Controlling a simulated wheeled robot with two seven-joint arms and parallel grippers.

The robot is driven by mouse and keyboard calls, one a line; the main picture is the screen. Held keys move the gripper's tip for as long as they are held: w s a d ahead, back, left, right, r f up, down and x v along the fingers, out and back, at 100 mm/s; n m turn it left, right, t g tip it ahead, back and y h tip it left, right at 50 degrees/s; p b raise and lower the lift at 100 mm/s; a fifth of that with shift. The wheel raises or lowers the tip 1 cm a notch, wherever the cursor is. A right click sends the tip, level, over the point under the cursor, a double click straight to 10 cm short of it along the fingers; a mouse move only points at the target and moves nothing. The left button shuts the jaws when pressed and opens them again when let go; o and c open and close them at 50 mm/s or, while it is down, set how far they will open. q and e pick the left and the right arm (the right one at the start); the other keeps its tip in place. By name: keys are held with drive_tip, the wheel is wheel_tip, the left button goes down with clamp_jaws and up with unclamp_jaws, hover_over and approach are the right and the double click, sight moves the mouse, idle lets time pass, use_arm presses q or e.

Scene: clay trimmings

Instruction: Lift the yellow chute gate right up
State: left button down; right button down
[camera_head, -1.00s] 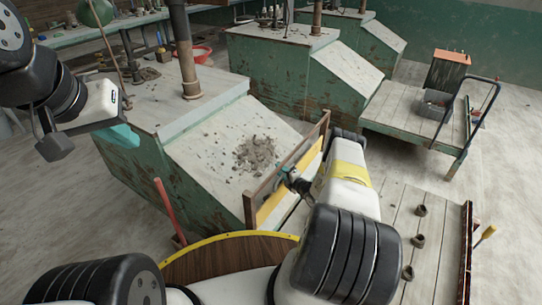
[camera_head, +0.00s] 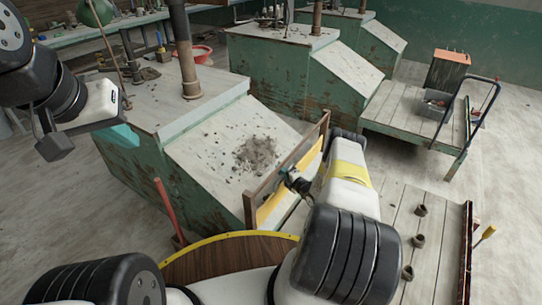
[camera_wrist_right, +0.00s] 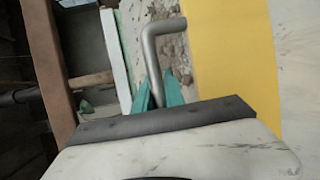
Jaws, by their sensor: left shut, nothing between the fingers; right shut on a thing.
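The yellow chute gate (camera_head: 272,205) stands in a brown frame across the foot of the sloping chute (camera_head: 205,150). In the right wrist view the yellow gate panel (camera_wrist_right: 232,50) fills much of the right side, with a bent grey handle (camera_wrist_right: 166,45) beside it. My right gripper (camera_head: 291,178) is at the gate; its teal fingers (camera_wrist_right: 163,95) are shut on the handle, their grip partly hidden by the gripper body. Grey clay trimmings (camera_head: 256,153) lie on the chute above the gate. My left gripper (camera_head: 126,136) is shut and empty, above the floor at the left.
A red-handled tool (camera_head: 167,207) leans at the chute's left foot. A flat cart (camera_head: 400,113) stands at the back right. A curved yellow-edged wooden surface (camera_head: 215,255) is in front.

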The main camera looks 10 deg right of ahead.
idle(0.8)
wheel_tip(320, 180, up, 4)
drive_tip(key=shift+r, duration=0.15)
drive_tip(key=c, duration=1.4)
unclamp_jaws()
drive_tip(key=shift+d, duration=0.1)
drive_tip(key=v, duration=0.7)
drive_tip(key=shift+s, duration=0.4)
drive_tip(key=shift+d, duration=0.1)
